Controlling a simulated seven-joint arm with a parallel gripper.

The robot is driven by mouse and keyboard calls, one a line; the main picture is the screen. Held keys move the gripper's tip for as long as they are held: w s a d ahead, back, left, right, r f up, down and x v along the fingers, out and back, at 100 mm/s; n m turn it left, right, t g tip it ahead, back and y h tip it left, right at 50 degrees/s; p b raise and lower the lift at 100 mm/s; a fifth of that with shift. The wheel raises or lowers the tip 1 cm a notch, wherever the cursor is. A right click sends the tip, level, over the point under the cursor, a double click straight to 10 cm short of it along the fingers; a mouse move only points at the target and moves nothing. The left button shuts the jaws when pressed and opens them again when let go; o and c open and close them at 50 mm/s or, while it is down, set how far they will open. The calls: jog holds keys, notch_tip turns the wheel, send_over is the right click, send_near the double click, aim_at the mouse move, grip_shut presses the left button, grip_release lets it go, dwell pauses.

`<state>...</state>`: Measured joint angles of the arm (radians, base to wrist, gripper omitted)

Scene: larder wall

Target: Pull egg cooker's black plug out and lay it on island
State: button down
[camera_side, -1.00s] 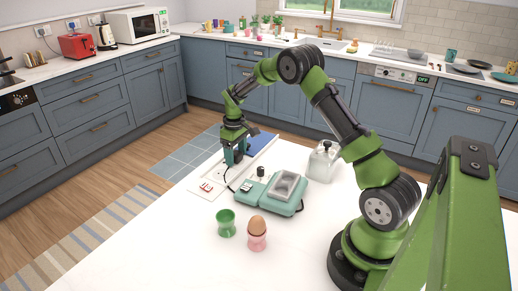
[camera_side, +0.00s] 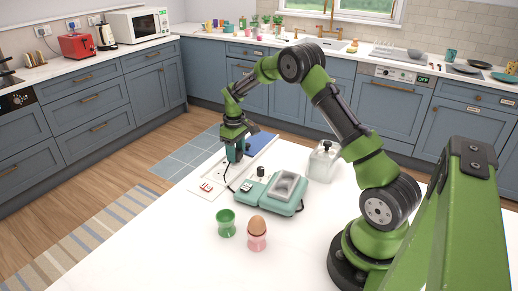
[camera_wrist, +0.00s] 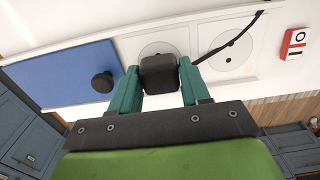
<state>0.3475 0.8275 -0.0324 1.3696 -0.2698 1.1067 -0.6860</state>
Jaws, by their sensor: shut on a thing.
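My gripper (camera_side: 236,160) is shut on the black plug (camera_wrist: 160,72), with one teal finger on each side of it in the wrist view. The plug is over a round socket plate on the white panel (camera_wrist: 262,30); I cannot tell whether its pins are in the socket. A black cord (camera_wrist: 215,48) runs from near the plug to the upper right. In the side view the fingers mostly hide the plug.
A second round socket (camera_wrist: 232,58) is beside the plug. A blue board (camera_wrist: 62,72) with a black knob (camera_wrist: 102,82) and a red switch (camera_wrist: 294,42) flank the sockets. A green egg cup (camera_side: 226,222), a pink egg cup (camera_side: 257,240) with an egg, and a whitish canister (camera_side: 323,162) stand nearby. The island's front left is clear.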

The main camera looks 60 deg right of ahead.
aim_at(237, 150)
jog(key=shift+r, duration=2.7)
jog(key=shift+d+r, duration=0.1)
jog(key=shift+d, duration=0.15)
jog(key=s+d+r, duration=0.5)
jog(key=s+d, duration=0.3)
jog(key=s, duration=0.3)
notch_tip(237, 150, down, 6)
jog(key=shift+f, duration=2.25)
